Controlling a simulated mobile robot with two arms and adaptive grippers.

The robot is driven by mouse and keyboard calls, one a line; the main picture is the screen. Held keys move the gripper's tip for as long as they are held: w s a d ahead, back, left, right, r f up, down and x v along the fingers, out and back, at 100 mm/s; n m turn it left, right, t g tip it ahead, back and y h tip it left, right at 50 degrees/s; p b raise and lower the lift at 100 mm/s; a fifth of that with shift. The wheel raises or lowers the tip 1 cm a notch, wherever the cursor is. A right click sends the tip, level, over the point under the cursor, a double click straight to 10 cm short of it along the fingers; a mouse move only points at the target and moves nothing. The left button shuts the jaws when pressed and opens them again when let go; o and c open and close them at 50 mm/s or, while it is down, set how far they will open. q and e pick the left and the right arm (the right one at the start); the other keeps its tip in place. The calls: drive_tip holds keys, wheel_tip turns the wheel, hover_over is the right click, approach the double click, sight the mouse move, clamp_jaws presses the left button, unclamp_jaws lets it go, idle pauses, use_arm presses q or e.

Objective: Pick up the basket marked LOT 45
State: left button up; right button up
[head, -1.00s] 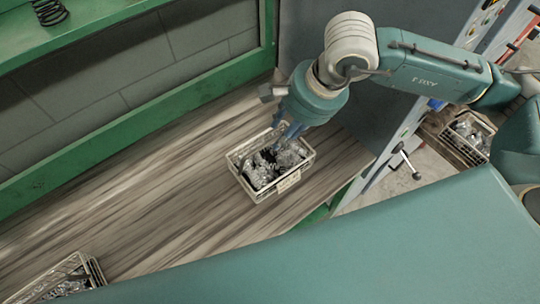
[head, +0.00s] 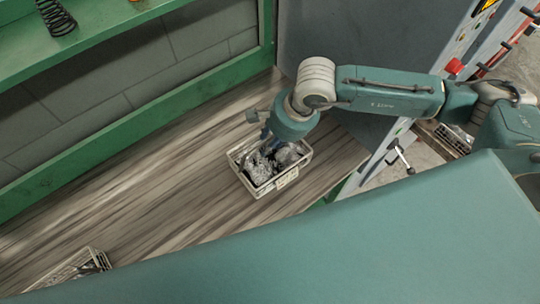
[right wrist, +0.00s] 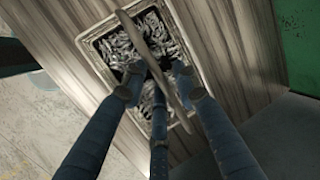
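A pale wire-sided basket (head: 262,188) full of crumpled grey metal pieces sits on the wood-grained bench. A small tag (head: 287,179) hangs on its near side, but the writing is too small to read. My right gripper (head: 268,141) reaches down into the top of this basket at its far left side. In the right wrist view, the gripper's fingers (right wrist: 162,76) are spread apart above the basket (right wrist: 97,62), on either side of its bar-like handle (right wrist: 149,42). A gap shows between fingers and handle. My left gripper is not in view.
Another basket (head: 78,264) stands at the bench's lower left, and a third (head: 452,143) at the right beyond the machine post. A green shelf (head: 100,32) with a dark spring (head: 57,17) is above the bench. The bench left of the middle basket is clear.

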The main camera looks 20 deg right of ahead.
clamp_jaws()
drive_tip(key=shift+w+r, duration=0.1)
drive_tip(key=shift+r, duration=0.1)
